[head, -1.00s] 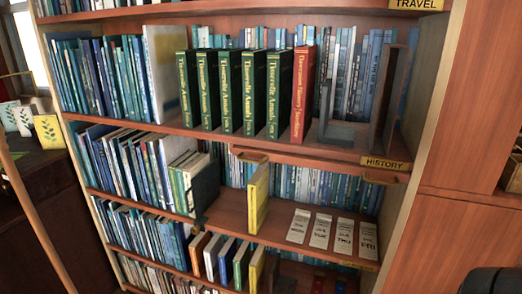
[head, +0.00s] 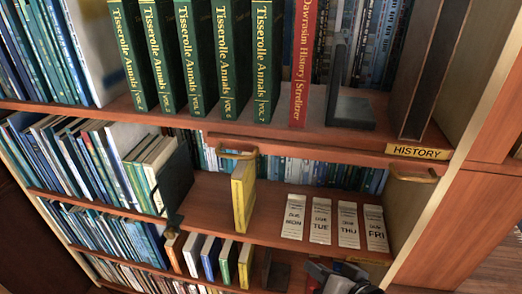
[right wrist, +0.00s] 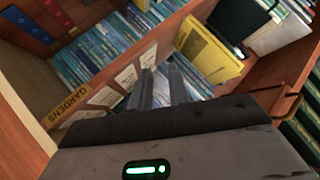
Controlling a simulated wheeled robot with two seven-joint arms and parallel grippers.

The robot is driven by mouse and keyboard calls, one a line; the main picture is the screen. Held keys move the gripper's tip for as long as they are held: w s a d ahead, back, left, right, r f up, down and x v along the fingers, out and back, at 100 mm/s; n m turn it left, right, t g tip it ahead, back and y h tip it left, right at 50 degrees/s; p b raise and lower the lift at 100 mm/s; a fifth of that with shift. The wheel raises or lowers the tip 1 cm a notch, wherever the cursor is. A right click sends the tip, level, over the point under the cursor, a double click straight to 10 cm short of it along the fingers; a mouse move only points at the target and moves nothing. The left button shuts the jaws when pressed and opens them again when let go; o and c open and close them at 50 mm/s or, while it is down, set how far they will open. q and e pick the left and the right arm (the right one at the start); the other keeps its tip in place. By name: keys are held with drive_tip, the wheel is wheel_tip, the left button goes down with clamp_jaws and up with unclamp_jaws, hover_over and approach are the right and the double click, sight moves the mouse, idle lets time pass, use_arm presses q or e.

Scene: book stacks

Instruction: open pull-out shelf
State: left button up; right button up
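The pull-out shelf (head: 325,153) is a thin reddish wood board under the HISTORY shelf, its front edge close to flush with the bookcase. It has two brass handles, a left one (head: 238,154) and a right one (head: 412,176). One brass handle also shows at the right edge of the right wrist view (right wrist: 291,106). My right gripper (head: 335,274) is low at the front of the bookcase, below the board and apart from both handles. In the right wrist view its two grey fingers (right wrist: 163,88) stand apart with nothing between them. My left gripper is out of view.
A yellow book (head: 243,196) stands upright on the shelf below, near day cards (head: 320,220). Green volumes (head: 228,55), a red book (head: 304,60) and a grey bookend (head: 350,105) stand on the HISTORY shelf above. The space at the right front is clear.

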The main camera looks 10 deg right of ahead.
drive_tip(key=w+r+m+y+b, duration=0.1)
drive_tip(key=w+r+m+y, duration=0.15)
drive_tip(key=r, duration=0.25)
drive_tip(key=w+r+m+y, duration=0.1)
drive_tip(key=w+r+m, duration=0.2)
drive_tip(key=r, duration=0.3)
drive_tip(key=m+g+y+b, duration=0.2)
drive_tip(key=m+y, duration=0.2)
drive_tip(key=m, duration=0.1)
approach(243, 157)
drive_tip(key=x, duration=1.1)
drive_tip(key=shift+a, duration=0.15)
clamp_jaws()
